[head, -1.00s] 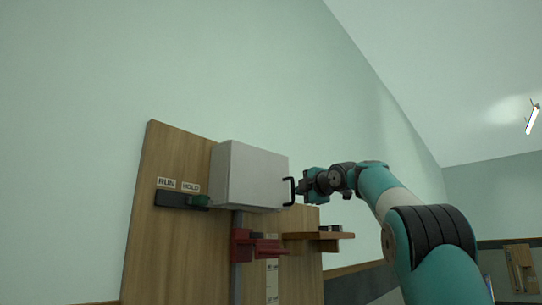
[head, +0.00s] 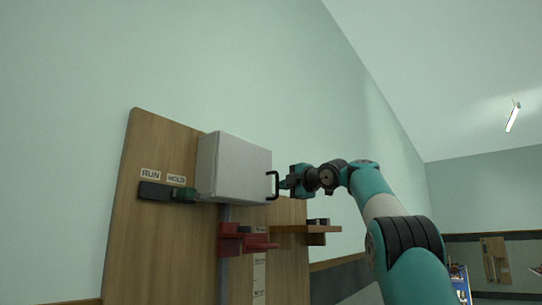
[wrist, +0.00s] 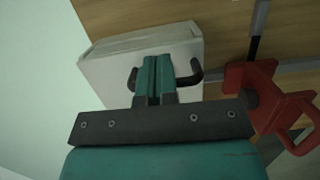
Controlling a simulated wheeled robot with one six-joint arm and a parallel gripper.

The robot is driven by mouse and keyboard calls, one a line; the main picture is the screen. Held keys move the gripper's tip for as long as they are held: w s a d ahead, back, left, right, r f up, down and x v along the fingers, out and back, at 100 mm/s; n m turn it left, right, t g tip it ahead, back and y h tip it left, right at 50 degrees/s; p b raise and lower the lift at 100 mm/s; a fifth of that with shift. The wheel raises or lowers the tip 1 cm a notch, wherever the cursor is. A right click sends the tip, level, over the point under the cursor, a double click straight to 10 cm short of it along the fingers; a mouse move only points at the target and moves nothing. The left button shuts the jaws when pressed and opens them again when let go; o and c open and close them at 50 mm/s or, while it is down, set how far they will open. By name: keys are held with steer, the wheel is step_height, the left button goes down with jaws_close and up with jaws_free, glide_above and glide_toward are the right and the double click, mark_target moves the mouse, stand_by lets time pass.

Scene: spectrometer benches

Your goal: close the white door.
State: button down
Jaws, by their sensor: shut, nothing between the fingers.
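The white door (head: 243,170) is the front of a white box on a wooden panel. It looks flush with the box in the head view, with no clear gap. Its black handle (head: 273,186) is at the right edge. My gripper (head: 286,184) is shut and empty, with its tips at the handle. In the wrist view the teal fingers of my gripper (wrist: 153,80) are together in front of the white door (wrist: 180,62), between the two ends of the black handle (wrist: 190,77). I cannot tell whether the tips touch the door.
A red clamp-like part (head: 240,240) is below the box; it also shows in the wrist view (wrist: 262,95). A small wooden shelf (head: 310,230) holds dark items at the right. The wall above is clear.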

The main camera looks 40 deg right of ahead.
steer(key=s+a+b, duration=0.1)
steer(key=s+b, duration=0.4)
steer(key=s, duration=1.2)
steer(key=shift+s, duration=0.1)
